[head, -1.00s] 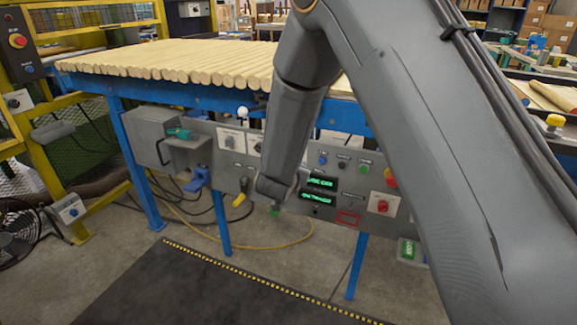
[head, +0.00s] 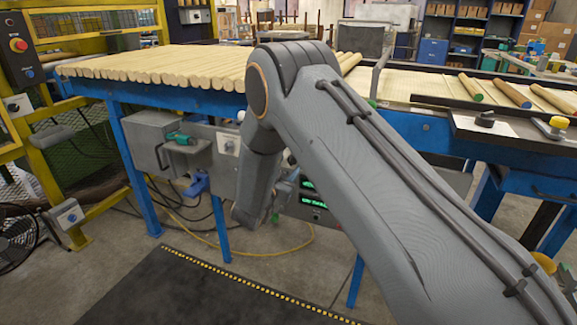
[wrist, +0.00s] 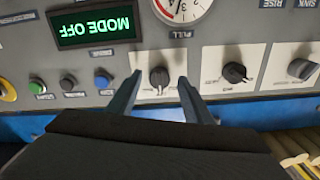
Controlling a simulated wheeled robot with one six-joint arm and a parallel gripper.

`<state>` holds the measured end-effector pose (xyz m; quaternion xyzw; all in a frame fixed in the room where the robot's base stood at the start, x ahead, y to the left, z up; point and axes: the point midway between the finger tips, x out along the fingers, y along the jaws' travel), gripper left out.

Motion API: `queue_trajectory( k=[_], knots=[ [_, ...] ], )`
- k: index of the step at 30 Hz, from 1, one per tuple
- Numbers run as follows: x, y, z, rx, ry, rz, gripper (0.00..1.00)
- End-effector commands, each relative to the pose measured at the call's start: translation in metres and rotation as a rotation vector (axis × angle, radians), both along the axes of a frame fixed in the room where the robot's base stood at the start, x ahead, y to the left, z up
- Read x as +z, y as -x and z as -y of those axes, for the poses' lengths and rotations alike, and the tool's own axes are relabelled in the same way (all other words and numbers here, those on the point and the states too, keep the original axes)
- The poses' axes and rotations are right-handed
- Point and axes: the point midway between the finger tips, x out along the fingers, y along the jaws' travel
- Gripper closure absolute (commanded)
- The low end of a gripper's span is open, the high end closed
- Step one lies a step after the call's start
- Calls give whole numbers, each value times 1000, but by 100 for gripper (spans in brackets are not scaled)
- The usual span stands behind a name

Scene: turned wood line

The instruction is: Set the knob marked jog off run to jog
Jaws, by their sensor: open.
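In the wrist view, which shows the panel upside down, a black knob (wrist: 159,77) on a white plate lies between the fingers of my gripper (wrist: 160,84). The gripper is open, with one finger on each side of the knob; I cannot tell whether they touch it. A second black knob (wrist: 234,72) and a grey knob (wrist: 300,68) sit to the right on their own plates. The small position labels are too blurred to read, so I cannot tell which knob is marked jog off run. A green display (wrist: 95,26) reads MODE OFF. In the head view my arm hides the gripper.
Blue (wrist: 102,79), black (wrist: 66,84) and green (wrist: 37,87) buttons sit left of the fingers. A round gauge (wrist: 182,8) is above them. In the head view, a dark floor mat (head: 190,290) lies before the blue-framed table (head: 185,90) with its wooden rods.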

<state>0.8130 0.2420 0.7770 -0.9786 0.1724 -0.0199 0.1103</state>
Motion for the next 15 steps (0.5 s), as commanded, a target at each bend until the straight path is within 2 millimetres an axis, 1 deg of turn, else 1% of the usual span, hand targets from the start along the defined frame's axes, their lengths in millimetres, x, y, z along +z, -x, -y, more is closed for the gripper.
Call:
queue_trajectory(
  k=[4,11,14,15],
  knots=[
    [-1,-6,2,0,1,-1,54],
    [0,-7,3,0,1,-1,54],
    [0,-7,3,0,1,-1,69],
    [0,-7,2,0,1,-1,76]
  ],
)
